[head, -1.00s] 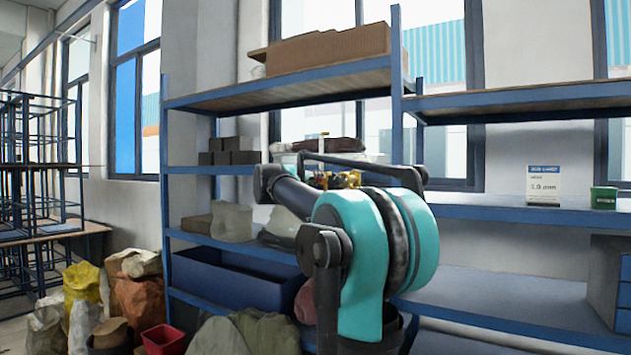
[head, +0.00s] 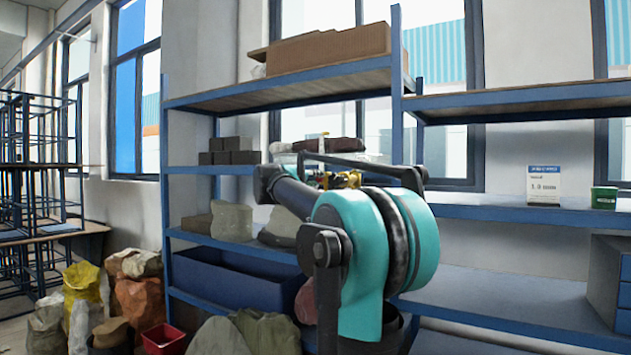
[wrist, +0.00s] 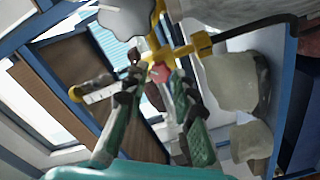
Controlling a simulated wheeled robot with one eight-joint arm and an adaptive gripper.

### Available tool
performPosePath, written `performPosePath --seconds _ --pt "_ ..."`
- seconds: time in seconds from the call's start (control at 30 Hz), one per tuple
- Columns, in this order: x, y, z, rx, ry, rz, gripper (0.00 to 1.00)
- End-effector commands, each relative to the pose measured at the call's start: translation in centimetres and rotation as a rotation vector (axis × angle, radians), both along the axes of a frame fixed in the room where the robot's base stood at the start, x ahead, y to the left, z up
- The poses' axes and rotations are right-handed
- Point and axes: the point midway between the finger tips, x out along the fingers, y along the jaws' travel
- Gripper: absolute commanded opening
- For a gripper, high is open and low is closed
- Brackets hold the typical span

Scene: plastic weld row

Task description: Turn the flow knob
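In the wrist view a small red faceted knob (wrist: 158,72) sits on a yellow, brass-like fitting (wrist: 188,48). I take it to be the flow knob. My gripper (wrist: 154,82) has its two dark, green-padded fingers apart, with their tips on either side of the knob. I cannot tell whether either fingertip touches it. A grey rounded part (wrist: 126,18) and a pale tube with a yellow end (wrist: 76,94) adjoin the fitting. In the head view, part of the yellow fitting (head: 347,180) shows behind my arm, which hides my gripper and the knob.
Blue shelving (head: 402,140) stands behind the fitting. Pale sacks (head: 231,221) and a blue bin (head: 235,280) lie on its lower shelves. A cardboard box (head: 325,50) is on top.

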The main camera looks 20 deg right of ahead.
Motion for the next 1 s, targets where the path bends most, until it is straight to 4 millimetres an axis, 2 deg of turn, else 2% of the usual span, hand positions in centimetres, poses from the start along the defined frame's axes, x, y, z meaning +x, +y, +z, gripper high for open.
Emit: performPosePath --seconds 0.03,0.1,0.47,0.57,1.0 --pt "0.0 0.0 0.0 0.000 0.000 0.000 0.35" --pt "0.0 0.0 0.0 0.000 0.000 0.000 0.43" --pt "-0.2 0.3 0.0 0.000 0.000 0.001 0.43" --pt "-0.8 1.2 0.0 -0.001 -0.001 0.002 0.43" --pt "-6.0 7.8 0.0 -0.001 -0.001 0.003 0.43"
